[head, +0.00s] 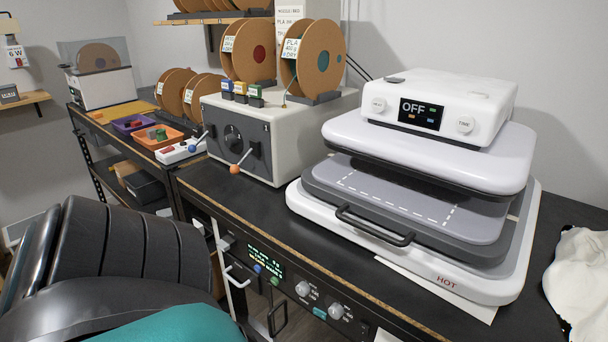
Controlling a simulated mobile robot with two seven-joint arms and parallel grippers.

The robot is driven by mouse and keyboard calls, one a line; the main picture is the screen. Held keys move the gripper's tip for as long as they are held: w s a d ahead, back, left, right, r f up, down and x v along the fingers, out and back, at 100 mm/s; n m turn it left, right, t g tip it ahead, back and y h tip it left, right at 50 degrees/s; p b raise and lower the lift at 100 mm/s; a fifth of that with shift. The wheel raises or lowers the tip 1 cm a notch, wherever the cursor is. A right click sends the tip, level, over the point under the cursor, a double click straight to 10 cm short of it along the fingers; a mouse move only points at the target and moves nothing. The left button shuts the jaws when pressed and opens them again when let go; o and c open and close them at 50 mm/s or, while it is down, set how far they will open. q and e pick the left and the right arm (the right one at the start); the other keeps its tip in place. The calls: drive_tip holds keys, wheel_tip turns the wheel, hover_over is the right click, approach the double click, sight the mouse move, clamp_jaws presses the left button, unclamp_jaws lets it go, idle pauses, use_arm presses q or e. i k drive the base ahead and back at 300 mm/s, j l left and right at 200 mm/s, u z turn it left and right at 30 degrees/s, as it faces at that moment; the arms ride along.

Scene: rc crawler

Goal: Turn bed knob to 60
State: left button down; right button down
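A dark control panel (325,318) is set in the front of the black bench. It has two light grey round knobs side by side, a left knob (303,288) and a right knob (336,311). Small print beside them is too small to read, so I cannot tell which is the bed knob or where it points. Left of them is a small display (266,258) with green and yellow text, also unreadable. Neither of my grippers is in view.
A white heat press (420,170) reading OFF stands on the bench above the panel, with HOT on its base. A grey box (275,135) with a lever and filament spools is left of it. Large dark and teal shapes close to the camera block the lower left.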

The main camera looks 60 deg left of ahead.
sight(336, 310)
drive_tip(key=u, duration=1.95)
